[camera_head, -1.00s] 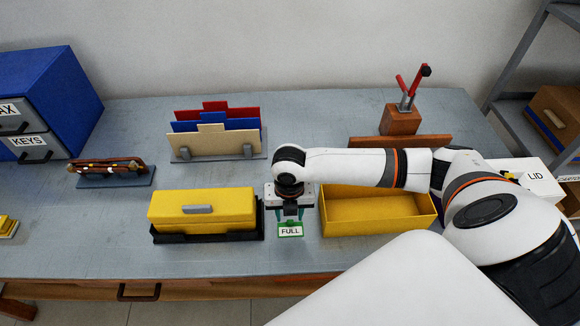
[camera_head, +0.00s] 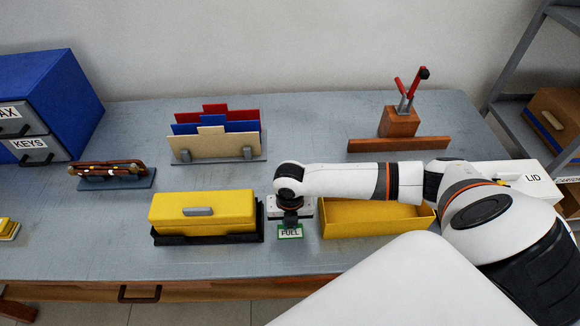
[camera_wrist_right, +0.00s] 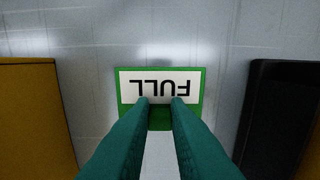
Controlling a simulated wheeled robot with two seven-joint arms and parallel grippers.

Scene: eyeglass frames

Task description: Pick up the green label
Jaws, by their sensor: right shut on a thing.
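The green label (camera_head: 290,232) has a white face reading "FULL" and lies on the grey table between the yellow lidded box and the open yellow box. It also shows in the right wrist view (camera_wrist_right: 160,89), with its text upside down. My right gripper (camera_head: 291,223) is low over the label, its teal fingers (camera_wrist_right: 160,103) shut on the raised green part at the label's near side. Whether the label touches the table cannot be told. My left gripper is not in view.
The yellow lidded box (camera_head: 203,207) on a black tray stands close to the left. The open yellow box (camera_head: 375,216) stands close to the right, partly behind my arm. A file rack (camera_head: 215,140) stands farther back. The table's front strip is clear.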

